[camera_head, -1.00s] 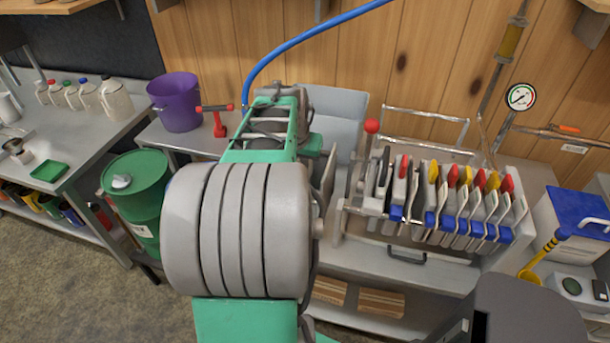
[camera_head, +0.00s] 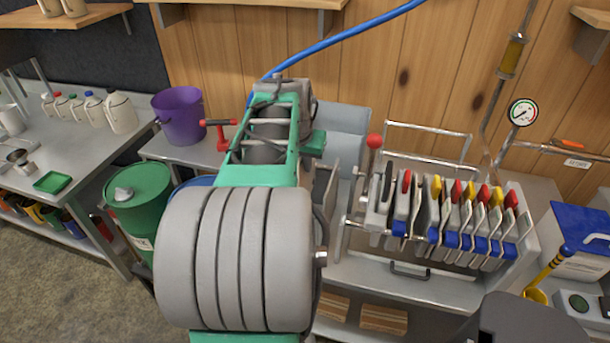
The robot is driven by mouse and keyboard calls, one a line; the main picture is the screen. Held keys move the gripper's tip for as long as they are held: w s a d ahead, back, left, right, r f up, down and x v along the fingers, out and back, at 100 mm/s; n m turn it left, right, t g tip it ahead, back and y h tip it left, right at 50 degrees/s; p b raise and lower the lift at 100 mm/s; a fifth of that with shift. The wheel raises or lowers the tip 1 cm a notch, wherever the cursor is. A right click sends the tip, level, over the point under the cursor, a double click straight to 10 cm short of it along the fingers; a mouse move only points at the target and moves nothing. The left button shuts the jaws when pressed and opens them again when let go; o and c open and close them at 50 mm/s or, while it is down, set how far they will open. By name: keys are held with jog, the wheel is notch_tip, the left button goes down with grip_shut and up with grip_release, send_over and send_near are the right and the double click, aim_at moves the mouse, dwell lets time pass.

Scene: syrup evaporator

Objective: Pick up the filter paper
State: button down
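I cannot clearly make out a filter paper. Pale blue-grey flat panels (camera_head: 343,122) stand against the wooden wall, partly hidden behind my arm; I cannot tell whether they are filter paper. The filter press (camera_head: 393,225), a rack of grey plates with red, yellow and blue tabs, stands on the bench right of my arm. My green and grey arm fills the middle of the view and reaches toward the back bench. My gripper's fingers do not show; the arm hides the space behind it.
A purple bucket (camera_head: 179,117) and a red-handled tool (camera_head: 221,134) are left of the arm. A green drum (camera_head: 142,205) stands below them. White jugs (camera_head: 121,113) line the left bench. A blue-lidded box (camera_head: 580,235) and yellow ladle (camera_head: 546,275) are at right. A blue hose (camera_head: 340,38) hangs above.

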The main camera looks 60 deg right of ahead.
notch_tip(320, 180, up, 13)
jog(key=shift+r+p, duration=0.25)
jog(key=shift+p, duration=0.05)
